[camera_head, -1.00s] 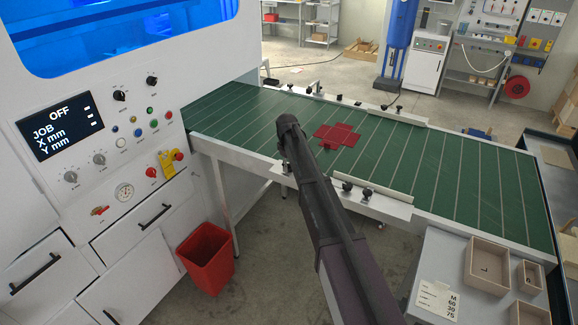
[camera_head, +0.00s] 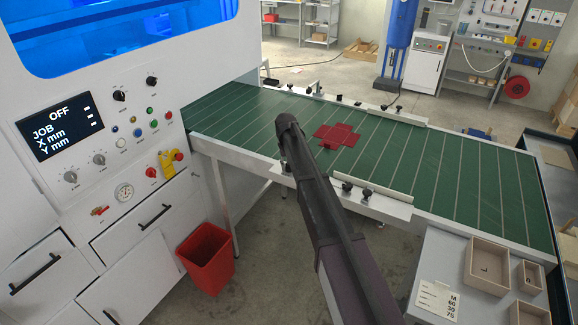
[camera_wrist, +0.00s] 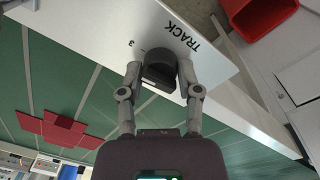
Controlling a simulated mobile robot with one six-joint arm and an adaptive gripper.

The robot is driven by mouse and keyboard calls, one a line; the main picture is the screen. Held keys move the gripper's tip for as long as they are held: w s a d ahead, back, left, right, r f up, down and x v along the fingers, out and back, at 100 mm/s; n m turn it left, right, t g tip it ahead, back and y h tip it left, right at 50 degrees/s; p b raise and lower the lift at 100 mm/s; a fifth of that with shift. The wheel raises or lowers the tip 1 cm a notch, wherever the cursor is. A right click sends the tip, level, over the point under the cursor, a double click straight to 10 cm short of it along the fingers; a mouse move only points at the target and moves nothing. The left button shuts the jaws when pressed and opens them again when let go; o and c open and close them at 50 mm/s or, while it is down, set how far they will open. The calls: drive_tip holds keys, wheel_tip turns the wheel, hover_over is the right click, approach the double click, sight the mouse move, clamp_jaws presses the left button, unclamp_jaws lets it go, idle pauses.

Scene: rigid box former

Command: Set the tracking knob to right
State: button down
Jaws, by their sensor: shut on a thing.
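The tracking knob (camera_wrist: 157,68) is black and round with a raised grip bar. It sits on a pale plate (camera_wrist: 100,25) at the belt's edge, with the word TRACK (camera_wrist: 182,38) printed beside it and a small mark at its other side. In the wrist view my gripper (camera_wrist: 158,78) has one finger on each side of the knob and is shut on it. The fingers partly cover the knob, and I cannot read its pointer direction clearly. In the head view my dark arm rises over the belt edge; the gripper and the knob cannot be made out there.
The green belt (camera_head: 420,165) carries a flat red cross-shaped blank (camera_head: 337,135). The white machine with its control panel (camera_head: 60,125) stands left. A red bin (camera_head: 207,258) is on the floor. A grey table (camera_head: 440,262) with wooden trays stands at lower right.

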drive_tip(key=shift+s+m, duration=0.15)
drive_tip(key=shift+m, duration=0.35)
drive_tip(key=shift+c, duration=1.5)
unclamp_jaws()
drive_tip(key=shift+n, duration=0.4)
